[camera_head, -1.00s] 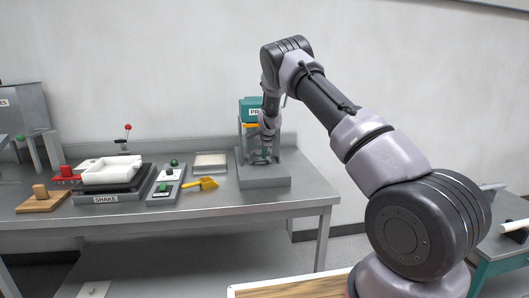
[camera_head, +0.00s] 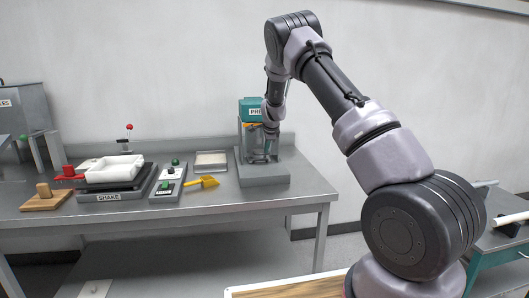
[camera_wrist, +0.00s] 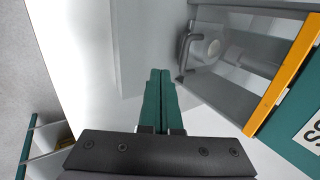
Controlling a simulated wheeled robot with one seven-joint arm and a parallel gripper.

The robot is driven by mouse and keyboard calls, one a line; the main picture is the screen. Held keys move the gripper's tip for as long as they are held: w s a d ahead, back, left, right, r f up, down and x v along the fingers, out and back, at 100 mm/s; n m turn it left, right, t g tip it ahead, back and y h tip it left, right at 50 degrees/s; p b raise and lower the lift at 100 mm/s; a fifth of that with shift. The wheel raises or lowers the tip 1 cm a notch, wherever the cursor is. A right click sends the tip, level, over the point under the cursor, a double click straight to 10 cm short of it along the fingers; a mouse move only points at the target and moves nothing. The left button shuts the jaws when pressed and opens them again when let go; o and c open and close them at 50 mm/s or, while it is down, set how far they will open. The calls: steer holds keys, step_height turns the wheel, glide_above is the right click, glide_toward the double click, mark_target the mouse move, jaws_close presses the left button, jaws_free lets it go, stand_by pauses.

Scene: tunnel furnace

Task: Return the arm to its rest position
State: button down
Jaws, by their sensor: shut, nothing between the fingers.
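My arm reaches from the lower right up and over, and its end hangs down in front of the teal press (camera_head: 250,104) on the bench. My gripper (camera_head: 268,151) looks small there, and its fingers are hard to make out in the head view. In the wrist view the two green fingers of my gripper (camera_wrist: 160,74) lie together with nothing between them. The press is beside them on the right in that view, with its orange bar (camera_wrist: 285,77) and teal lettered panel (camera_wrist: 300,130).
The metal bench (camera_head: 230,202) bears a white tray (camera_head: 114,169) on the shake unit (camera_head: 108,197), a button box (camera_head: 168,184), a yellow scoop (camera_head: 204,182) and a wooden block stand (camera_head: 44,198). Another bench (camera_head: 500,255) stands at the right. Above the bench is open.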

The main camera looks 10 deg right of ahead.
steer(key=s+d+r+n+y, duration=0.25)
steer(key=s+r+n, duration=0.35)
steer(key=s+r, duration=2)
steer(key=s+r+n, duration=0.1)
steer(key=s+n, duration=0.3)
steer(key=s, duration=0.9)
steer(key=s+d+r+n, duration=0.1)
steer(key=s+n, duration=0.3)
steer(key=s, duration=0.9)
steer(key=shift+s+r+t+h, duration=0.35)
steer(key=shift+t, duration=0.05)
steer(key=shift+d, duration=0.1)
